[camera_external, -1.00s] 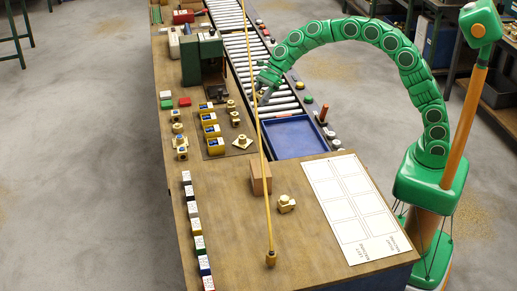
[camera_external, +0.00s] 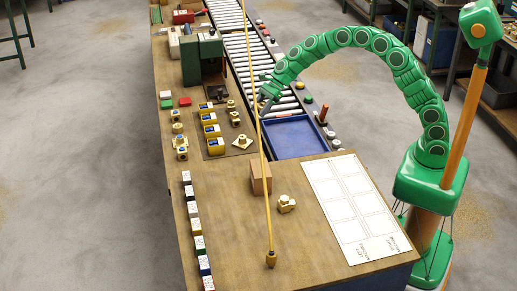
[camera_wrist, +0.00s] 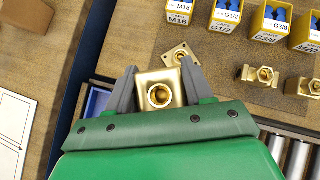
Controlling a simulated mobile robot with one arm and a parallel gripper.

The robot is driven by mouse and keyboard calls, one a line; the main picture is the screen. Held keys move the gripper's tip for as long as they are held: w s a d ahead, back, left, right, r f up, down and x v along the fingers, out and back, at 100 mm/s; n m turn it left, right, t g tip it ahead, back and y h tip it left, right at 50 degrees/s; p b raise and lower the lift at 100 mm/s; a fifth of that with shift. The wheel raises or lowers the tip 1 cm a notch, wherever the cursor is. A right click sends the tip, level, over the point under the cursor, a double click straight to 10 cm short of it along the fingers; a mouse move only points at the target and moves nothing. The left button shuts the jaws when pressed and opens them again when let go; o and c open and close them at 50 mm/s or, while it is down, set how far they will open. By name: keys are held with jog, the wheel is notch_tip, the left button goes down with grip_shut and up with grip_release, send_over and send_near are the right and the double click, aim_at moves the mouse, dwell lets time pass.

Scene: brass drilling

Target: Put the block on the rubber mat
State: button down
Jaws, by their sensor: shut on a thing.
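My gripper (camera_wrist: 157,84) is shut on a brass block (camera_wrist: 172,79) with a round threaded hole, seen in the wrist view between the two grey fingers. In the external view my gripper (camera_external: 264,102) hangs near the conveyor's bench-side edge, above the blue tray's far end. The block is too small to make out there. The dark rubber mat (camera_external: 219,152) lies on the bench left of my gripper, and its surface shows ahead of the fingers in the wrist view (camera_wrist: 232,48). Yellow labelled bins and several brass fittings are on it.
A square brass flange (camera_wrist: 181,54) lies just beyond the held block. Yellow bins (camera_external: 215,146) line the mat's left side. The blue tray (camera_external: 293,137) is at the conveyor's near end.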

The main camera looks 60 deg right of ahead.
jog(key=shift+f, duration=0.85)
jog(key=shift+w+a+f, duration=0.1)
jog(key=shift+w+f, duration=0.1)
jog(key=shift+w, duration=0.1)
jog(key=w+a+f, duration=0.1)
jog(key=w+f, duration=0.2)
jog(key=w, duration=0.2)
send_over(231, 137)
jog(key=shift+s+d+f, duration=0.1)
jog(key=shift+f, duration=1.35)
jog(key=shift+s+d+f, duration=0.1)
jog(key=shift+f, duration=1.35)
jog(key=shift+w, duration=0.1)
jog(key=shift+f, duration=0.1)
jog(key=shift+w+a+f, duration=0.1)
jog(key=shift+w+f, duration=0.1)
jog(key=shift+f, duration=1.65)
